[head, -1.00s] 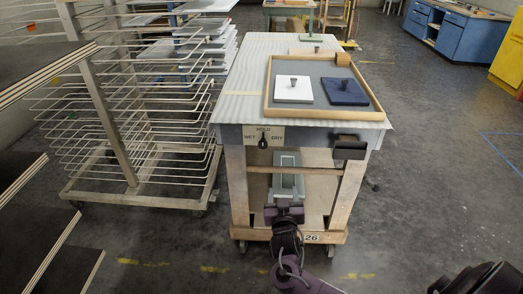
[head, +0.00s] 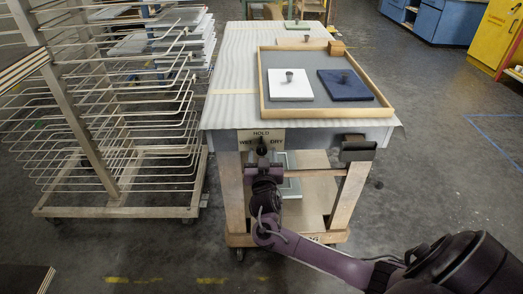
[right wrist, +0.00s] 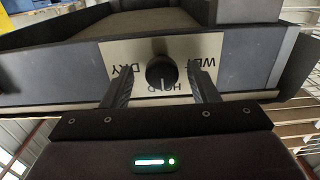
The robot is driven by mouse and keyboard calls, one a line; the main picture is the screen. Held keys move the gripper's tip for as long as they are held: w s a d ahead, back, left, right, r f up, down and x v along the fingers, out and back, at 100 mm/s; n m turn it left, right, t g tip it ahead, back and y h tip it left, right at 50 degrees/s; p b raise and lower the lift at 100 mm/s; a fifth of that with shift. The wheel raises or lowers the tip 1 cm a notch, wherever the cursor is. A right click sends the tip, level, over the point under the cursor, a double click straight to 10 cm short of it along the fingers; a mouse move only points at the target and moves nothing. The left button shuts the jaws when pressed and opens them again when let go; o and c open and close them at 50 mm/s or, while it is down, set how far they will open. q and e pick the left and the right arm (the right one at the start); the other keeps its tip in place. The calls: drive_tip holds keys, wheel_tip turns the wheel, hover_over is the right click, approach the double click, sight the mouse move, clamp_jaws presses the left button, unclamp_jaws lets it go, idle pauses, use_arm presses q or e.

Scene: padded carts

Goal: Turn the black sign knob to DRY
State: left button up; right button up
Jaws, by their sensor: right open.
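The black sign knob (head: 262,148) sits on a pale sign plate (head: 277,135) on the front edge of the cart. The plate reads WET at left, HOLD at top and DRY at right; the knob's pointer appears to be toward HOLD. In the right wrist view the plate (right wrist: 187,48) is upside down and the knob (right wrist: 161,72) shows between my finger tips. My right gripper (head: 263,165) is open just in front of and below the knob. The right wrist view shows its two fingers (right wrist: 163,80) either side of the knob, with gaps. My left gripper is not in view.
The cart top (head: 232,95) holds a wooden-rimmed tray (head: 330,114) with white (head: 290,88) and navy (head: 343,88) knobbed blocks. A dark bracket (head: 357,150) juts from the cart front, right of the plate. A wire rack (head: 110,205) stands at left. Floor to the right is open.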

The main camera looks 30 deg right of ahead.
drive_tip(key=shift+x, duration=1.1)
drive_tip(key=shift+c, duration=0.3)
drive_tip(key=c, duration=0.9)
drive_tip(key=shift+f, duration=0.1)
